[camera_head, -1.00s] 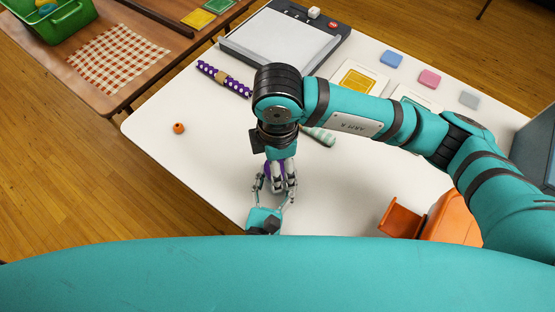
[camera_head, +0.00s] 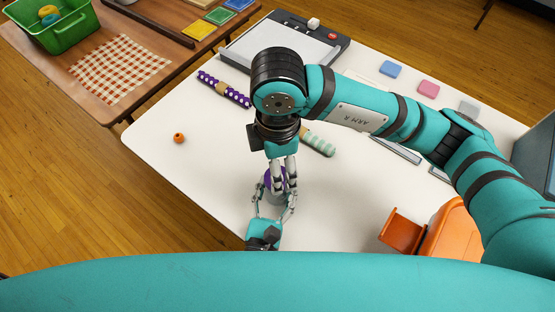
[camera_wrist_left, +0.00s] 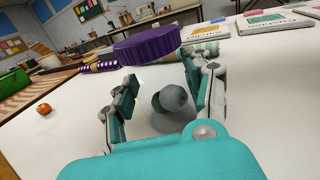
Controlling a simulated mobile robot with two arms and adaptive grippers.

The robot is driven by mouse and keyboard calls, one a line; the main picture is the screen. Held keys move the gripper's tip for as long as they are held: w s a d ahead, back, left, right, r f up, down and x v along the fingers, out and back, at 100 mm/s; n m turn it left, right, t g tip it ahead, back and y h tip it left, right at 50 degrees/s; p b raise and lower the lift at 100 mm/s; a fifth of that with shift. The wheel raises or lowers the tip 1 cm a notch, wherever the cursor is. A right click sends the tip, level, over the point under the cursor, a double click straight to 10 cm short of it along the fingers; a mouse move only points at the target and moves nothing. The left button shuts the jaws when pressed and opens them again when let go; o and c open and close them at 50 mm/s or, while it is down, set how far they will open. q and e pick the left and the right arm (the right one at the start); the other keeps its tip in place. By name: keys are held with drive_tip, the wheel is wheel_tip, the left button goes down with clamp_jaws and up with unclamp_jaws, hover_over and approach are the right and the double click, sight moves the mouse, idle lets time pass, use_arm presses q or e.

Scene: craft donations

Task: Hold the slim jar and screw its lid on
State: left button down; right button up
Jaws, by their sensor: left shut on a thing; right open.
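The slim jar (camera_wrist_left: 165,115) is clear and stands between the fingers of my left gripper (camera_wrist_left: 160,100), which is shut on it. The wide purple lid (camera_wrist_left: 147,45) is over the jar's top; I cannot tell how far it is screwed down. In the head view the lid (camera_head: 275,181) shows partly behind my right gripper's fingers. My right gripper (camera_head: 281,186) is open and points down over the lid. It does not show in the left wrist view. A dark grey rounded shape shows in or in front of the jar.
A purple dotted roll (camera_head: 223,89) and a mint striped roll (camera_head: 318,142) lie behind the jar. An orange bead (camera_head: 179,138) is at left. An orange box-like thing (camera_head: 452,235) stands at right.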

drive_tip(key=n, duration=0.4)
drive_tip(key=shift+r, duration=0.15)
drive_tip(key=n, duration=0.4)
drive_tip(key=shift+a+r+n, duration=0.15)
drive_tip(key=shift+r+n, duration=0.05)
drive_tip(key=shift+n, duration=0.2)
drive_tip(key=n, duration=0.2)
drive_tip(key=shift+n, duration=0.4)
drive_tip(key=n, duration=0.4)
drive_tip(key=shift+a+r+n, duration=0.1)
drive_tip(key=shift+r+n, duration=0.1)
drive_tip(key=shift+n, duration=0.2)
drive_tip(key=n, duration=0.2)
drive_tip(key=shift+r+n, duration=0.1)
drive_tip(key=shift+n, duration=0.3)
drive_tip(key=n, duration=0.4)
drive_tip(key=shift+r+n, duration=0.1)
drive_tip(key=shift+n, duration=0.3)
drive_tip(key=n, duration=0.7)
drive_tip(key=shift+r, duration=0.25)
drive_tip(key=n, duration=0.5)
drive_tip(key=shift+r, duration=0.1)
drive_tip(key=n, duration=0.7)
drive_tip(key=shift+r+n, duration=0.2)
drive_tip(key=shift+n, duration=0.2)
drive_tip(key=n, duration=0.7)
drive_tip(key=shift+d+r, duration=0.2)
drive_tip(key=n, duration=0.6)
drive_tip(key=shift+d+r+n, duration=0.1)
drive_tip(key=shift+n, duration=0.2)
